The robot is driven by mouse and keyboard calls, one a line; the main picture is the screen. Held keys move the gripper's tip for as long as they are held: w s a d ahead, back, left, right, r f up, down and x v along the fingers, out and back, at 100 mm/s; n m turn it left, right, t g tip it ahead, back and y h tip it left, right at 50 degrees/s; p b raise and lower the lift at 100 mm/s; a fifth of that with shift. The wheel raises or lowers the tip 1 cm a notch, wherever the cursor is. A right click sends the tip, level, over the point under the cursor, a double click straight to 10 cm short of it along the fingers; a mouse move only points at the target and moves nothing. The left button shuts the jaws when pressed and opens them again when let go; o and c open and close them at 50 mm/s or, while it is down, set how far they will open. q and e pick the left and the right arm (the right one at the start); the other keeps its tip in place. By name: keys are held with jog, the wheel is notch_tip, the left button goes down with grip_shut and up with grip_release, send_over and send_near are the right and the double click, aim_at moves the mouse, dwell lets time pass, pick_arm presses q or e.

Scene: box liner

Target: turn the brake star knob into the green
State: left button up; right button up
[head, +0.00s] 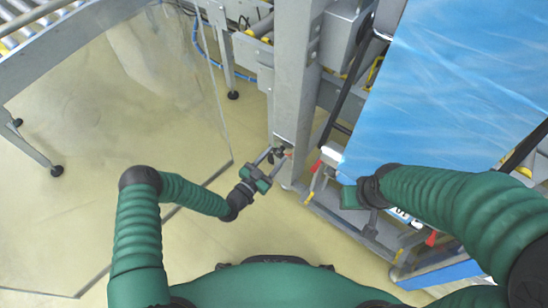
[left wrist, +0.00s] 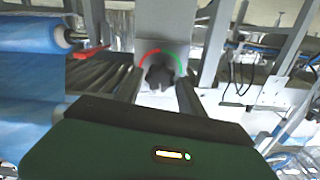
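The dark star knob (left wrist: 160,76) sits on a grey post in the left wrist view, under a dial arc (left wrist: 162,54) that is red on the left and green on the right. Where the knob points is too dark to tell. In the head view the knob (head: 279,151) is small on the lower post. My left gripper (head: 275,158) is at the knob, its fingers apart; in the left wrist view they stand on either side of the knob with gaps showing. My right gripper (head: 352,196) is by the lower edge of the blue film; its fingers are not clear.
The grey post (head: 296,75) rises behind the knob. Blue film (head: 455,85) hangs at the right on the machine frame. A red-handled lever (head: 314,178) stands right of the left gripper. A clear panel (head: 120,140) stands at the left; floor is open below.

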pick_arm(q)
grip_shut()
jog(key=shift+d+r+m+p, duration=0.1)
jog(key=shift+m+p, duration=0.3)
jog(key=shift+o, duration=2.1)
grip_release()
jog(key=p+v, duration=0.5)
jog(key=v, duration=1.2)
jog(key=shift+w, duration=0.1)
